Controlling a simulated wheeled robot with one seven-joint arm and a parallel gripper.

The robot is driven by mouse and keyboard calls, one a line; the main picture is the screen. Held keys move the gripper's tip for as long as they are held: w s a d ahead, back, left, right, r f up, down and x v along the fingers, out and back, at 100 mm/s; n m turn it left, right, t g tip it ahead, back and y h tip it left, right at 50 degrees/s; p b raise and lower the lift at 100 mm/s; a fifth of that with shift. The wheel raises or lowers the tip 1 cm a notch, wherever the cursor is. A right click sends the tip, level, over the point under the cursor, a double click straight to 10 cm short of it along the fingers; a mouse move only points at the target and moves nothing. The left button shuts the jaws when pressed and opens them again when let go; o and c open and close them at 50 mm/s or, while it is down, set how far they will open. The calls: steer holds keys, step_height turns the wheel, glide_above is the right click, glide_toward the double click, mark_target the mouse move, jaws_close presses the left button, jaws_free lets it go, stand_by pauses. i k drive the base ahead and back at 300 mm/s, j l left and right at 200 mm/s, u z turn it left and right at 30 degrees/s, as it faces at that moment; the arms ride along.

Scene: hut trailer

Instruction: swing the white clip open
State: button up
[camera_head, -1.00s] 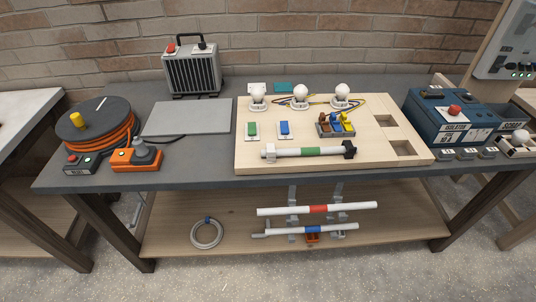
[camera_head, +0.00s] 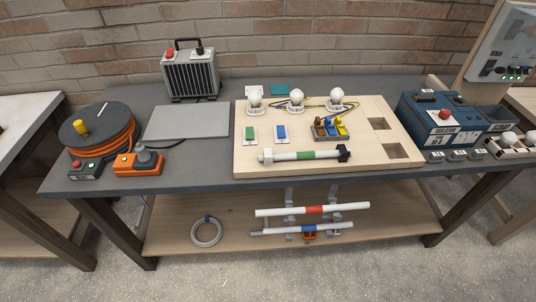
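A small whitish clip (camera_head: 267,156) sits at the left end of a white tube with a green band (camera_head: 305,155), which lies along the front of the pale wooden board (camera_head: 247,168). A black clip (camera_head: 343,154) is at the tube's right end. The whitish clip is too small to tell whether it is open or closed. My gripper is not in view.
The board also carries bulbs, a green switch, a blue switch and coloured levers (camera_head: 330,128). A blue isolator box (camera_head: 440,122) stands right, a cable reel (camera_head: 97,127) left, a heater (camera_head: 190,73) behind.

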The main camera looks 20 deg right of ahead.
mark_target(267, 152)
steer(key=i+j+z, duration=0.25)
steer(key=j, duration=0.3)
steer(key=i+j+z, duration=0.25)
steer(key=i+j, duration=0.15)
steer(key=j, duration=0.25)
